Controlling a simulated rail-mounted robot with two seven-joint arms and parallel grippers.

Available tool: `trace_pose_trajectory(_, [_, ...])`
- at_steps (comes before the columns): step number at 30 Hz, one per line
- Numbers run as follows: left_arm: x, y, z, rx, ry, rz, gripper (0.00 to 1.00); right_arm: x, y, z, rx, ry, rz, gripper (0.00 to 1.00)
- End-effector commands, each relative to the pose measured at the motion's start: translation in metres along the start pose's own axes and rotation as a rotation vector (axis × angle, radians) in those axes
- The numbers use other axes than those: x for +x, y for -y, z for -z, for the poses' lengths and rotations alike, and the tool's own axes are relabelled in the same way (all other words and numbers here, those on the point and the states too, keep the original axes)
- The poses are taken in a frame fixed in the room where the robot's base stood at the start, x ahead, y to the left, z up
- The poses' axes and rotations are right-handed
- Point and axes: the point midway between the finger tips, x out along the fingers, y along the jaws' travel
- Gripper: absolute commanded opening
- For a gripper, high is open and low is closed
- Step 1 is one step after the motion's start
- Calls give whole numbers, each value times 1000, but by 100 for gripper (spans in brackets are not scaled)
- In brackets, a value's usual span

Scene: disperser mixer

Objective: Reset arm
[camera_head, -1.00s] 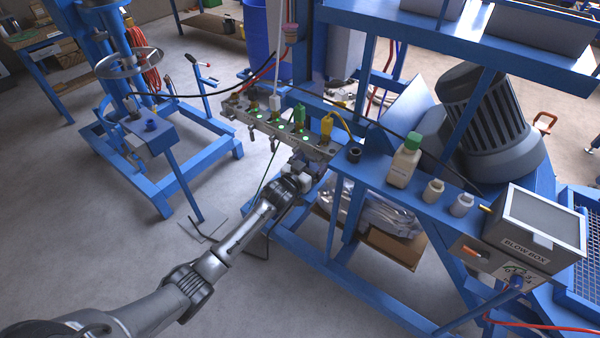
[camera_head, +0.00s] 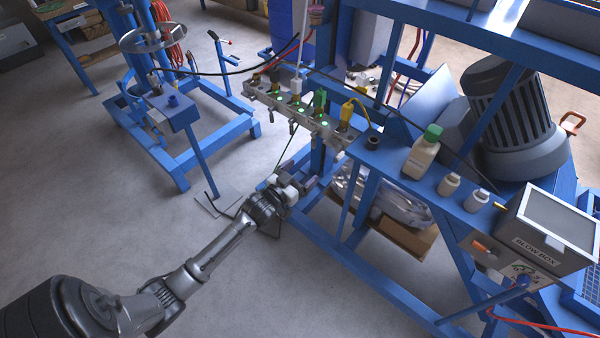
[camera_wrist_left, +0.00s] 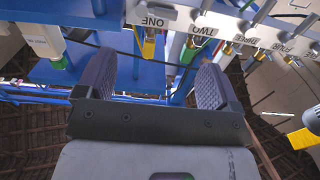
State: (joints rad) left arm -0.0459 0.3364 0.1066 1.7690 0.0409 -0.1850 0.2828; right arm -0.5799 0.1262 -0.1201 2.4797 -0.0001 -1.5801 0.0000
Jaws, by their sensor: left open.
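My left arm comes in from the lower left in the head view. Its gripper (camera_head: 298,186) is just below and in front of the valve manifold (camera_head: 296,112), apart from it. In the left wrist view the two dark, ribbed fingers of the gripper (camera_wrist_left: 153,82) stand wide apart with nothing between them. The manifold is a metal bar with green lights and coloured plugs; its labels, such as ONE and TWO, show upside down in the left wrist view (camera_wrist_left: 240,38). My right gripper is in neither view.
A blue frame shelf (camera_head: 395,178) right of the gripper carries a green-capped bottle (camera_head: 422,153), two small white bottles and the blow box (camera_head: 545,230). A blue stand (camera_head: 185,155) is at left. Grey floor (camera_head: 110,225) is clear left of my arm.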

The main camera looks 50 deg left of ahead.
Motion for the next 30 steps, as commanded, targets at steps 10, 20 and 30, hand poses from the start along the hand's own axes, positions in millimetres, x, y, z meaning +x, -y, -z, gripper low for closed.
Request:
trace_pose_trajectory(10, [-1, 0, 0, 0, -1, 0, 87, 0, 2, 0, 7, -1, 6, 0])
trace_pose_trajectory(20, [0, 1, -2, 21, 10, 3, 87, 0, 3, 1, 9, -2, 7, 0])
trace_pose_trajectory(30, [-23, 11, -48, 174, 479, 95, 87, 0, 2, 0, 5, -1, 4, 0])
